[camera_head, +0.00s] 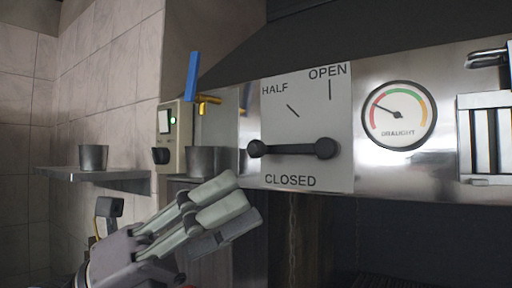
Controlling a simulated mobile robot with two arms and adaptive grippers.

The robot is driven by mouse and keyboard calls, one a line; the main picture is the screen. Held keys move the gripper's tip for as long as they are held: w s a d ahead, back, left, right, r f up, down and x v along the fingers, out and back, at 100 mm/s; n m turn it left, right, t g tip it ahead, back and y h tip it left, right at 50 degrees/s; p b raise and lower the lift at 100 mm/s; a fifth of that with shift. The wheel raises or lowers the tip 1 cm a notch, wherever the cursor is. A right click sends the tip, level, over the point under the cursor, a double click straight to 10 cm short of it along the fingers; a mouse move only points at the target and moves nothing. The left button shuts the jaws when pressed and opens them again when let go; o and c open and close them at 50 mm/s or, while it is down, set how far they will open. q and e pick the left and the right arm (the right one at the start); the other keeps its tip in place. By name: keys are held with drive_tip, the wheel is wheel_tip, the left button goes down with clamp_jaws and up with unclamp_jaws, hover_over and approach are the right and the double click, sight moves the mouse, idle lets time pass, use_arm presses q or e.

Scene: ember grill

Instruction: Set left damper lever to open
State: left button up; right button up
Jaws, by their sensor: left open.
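The damper lever (290,149) is a black bar with a round knob at each end. It lies level across a pale plate (275,178) on the steel panel. The plate is marked HALF, OPEN and CLOSED. The OPEN tick is above the lever's right knob, the HALF tick slants at its upper left, and CLOSED is printed just below the bar. The lever lies along the CLOSED side. My left gripper (240,203) is open and empty, below and left of the lever, fingers pointing up and right, apart from it in the picture. My right gripper is not in view.
A draught gauge (399,116) is right of the plate. A blue-handled valve (192,76) and a control box (174,138) with a green light are at left. One metal cup (94,157) stands on a wall shelf (120,184); another cup (201,161) is near the gripper.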

use_arm(q)
drive_tip(key=s+d+m+y, duration=0.2)
drive_tip(key=y, duration=0.1)
drive_tip(key=n+t+y, duration=0.4)
drive_tip(key=t+y, duration=0.6)
drive_tip(key=t, duration=0.3)
approach(252, 145)
drive_tip(key=p+x, duration=0.7)
drive_tip(key=x, duration=0.3)
drive_tip(key=shift+p, duration=0.35)
drive_tip(key=shift+w+d+f, duration=0.15)
drive_tip(key=shift+w+d, duration=0.2)
drive_tip(key=shift+w, duration=0.15)
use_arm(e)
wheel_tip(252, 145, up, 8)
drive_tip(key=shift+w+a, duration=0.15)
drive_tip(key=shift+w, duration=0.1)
use_arm(q)
drive_tip(key=shift+c, duration=0.2)
clamp_jaws()
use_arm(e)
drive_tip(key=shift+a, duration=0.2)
